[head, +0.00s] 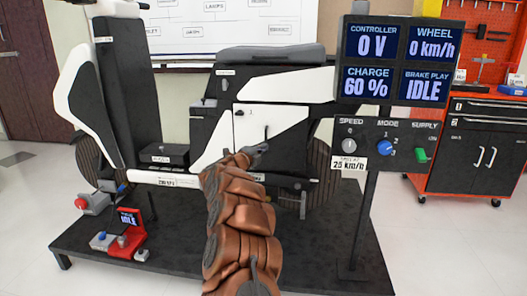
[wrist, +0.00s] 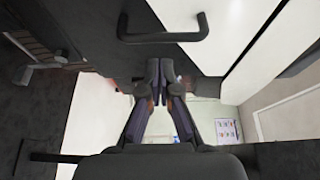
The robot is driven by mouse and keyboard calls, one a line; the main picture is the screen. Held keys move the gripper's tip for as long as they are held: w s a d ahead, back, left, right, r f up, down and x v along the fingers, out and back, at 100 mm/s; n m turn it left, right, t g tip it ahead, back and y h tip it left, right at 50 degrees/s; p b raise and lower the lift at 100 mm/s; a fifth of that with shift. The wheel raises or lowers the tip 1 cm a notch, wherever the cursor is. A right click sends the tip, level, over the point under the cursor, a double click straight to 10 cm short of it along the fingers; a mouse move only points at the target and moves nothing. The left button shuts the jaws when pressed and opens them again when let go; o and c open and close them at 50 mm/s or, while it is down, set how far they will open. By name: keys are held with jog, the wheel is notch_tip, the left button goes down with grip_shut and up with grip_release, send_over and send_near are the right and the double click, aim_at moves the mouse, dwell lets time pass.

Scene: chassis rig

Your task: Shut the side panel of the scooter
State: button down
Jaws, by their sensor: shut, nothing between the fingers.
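The scooter (head: 290,85) stands on a low black platform. Its side panel (head: 252,122), white at upper left and black at lower right, is on the flank below the seat. The panel looks about level with the body, but I cannot tell whether a small gap is left. My gripper (head: 262,149) is in front of the panel's lower part and hides some of it. In the wrist view my gripper (wrist: 158,70) is shut and empty, its fingertips together. A dark bar handle (wrist: 165,37) lies just beyond the fingertips, apart from them.
A display and control board (head: 390,95) on a post stands right of the scooter. A small red stand (head: 130,240) sits at the platform's (head: 170,270) front left. A red tool cabinet (head: 470,150) is at the right. White floor is free at the front right.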

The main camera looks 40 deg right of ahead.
jog(key=w+p+v, duration=0.1)
jog(key=p+v, duration=0.1)
jog(key=v, duration=0.8)
jog(key=shift+a+p, duration=0.4)
jog(key=shift+a, duration=0.05)
jog(key=shift+r, duration=0.1)
